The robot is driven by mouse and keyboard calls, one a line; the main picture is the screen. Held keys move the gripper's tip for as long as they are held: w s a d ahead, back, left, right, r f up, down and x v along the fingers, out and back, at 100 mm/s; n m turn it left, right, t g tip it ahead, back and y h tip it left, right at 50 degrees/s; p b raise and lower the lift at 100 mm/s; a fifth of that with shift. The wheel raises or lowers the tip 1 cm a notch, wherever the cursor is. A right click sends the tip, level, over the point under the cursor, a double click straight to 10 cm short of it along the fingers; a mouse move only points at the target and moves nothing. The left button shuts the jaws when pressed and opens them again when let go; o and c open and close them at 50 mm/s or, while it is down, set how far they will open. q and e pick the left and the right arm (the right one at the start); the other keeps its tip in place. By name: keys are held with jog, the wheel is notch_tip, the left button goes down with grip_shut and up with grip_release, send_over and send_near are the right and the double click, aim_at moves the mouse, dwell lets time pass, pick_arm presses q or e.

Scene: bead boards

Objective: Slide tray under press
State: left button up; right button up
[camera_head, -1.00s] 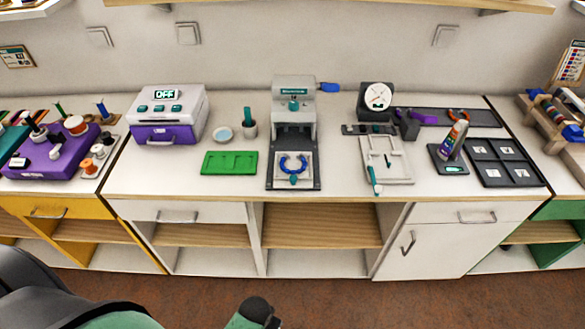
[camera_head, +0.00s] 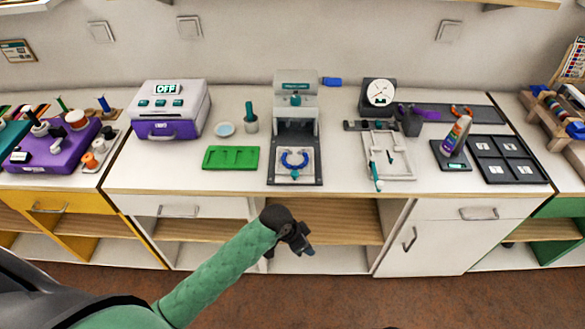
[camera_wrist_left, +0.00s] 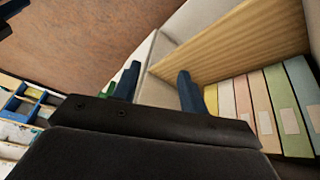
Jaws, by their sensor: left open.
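The press (camera_head: 295,98) stands at the middle of the bench, grey, with a blue-ended handle to its right. Its dark base (camera_head: 311,173) reaches toward the front edge. A pale tray (camera_head: 281,175) lies on the front of that base, forward of the press head, with a blue U-shaped bead piece (camera_head: 294,161) on it and a teal knob (camera_head: 294,174) at its front. My left gripper (camera_head: 306,247) is below and in front of the bench edge, apart from the tray. In the left wrist view its two blue fingers (camera_wrist_left: 158,88) are spread and empty. My right gripper is not seen.
A green tray (camera_head: 231,158), a cup with a teal tool (camera_head: 251,122) and a small dish (camera_head: 225,129) are left of the press. A pale frame (camera_head: 402,167) is to its right. Open shelves (camera_head: 325,223) lie under the bench edge near my left gripper.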

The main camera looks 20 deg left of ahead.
pick_arm(q)
jog(key=w+r+m, duration=0.4)
jog(key=w+r, duration=0.1)
jog(key=r, duration=0.4)
notch_tip(320, 180, up, 16)
jog(key=m+g, duration=0.3)
jog(key=m, duration=0.3)
send_over(295, 172)
jog(key=a, duration=0.3)
jog(key=p+x, duration=0.1)
jog(key=x, duration=0.5)
jog(key=shift+f, duration=0.3)
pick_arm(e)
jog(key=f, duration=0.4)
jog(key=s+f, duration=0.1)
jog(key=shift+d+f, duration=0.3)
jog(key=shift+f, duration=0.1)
pick_arm(q)
grip_shut()
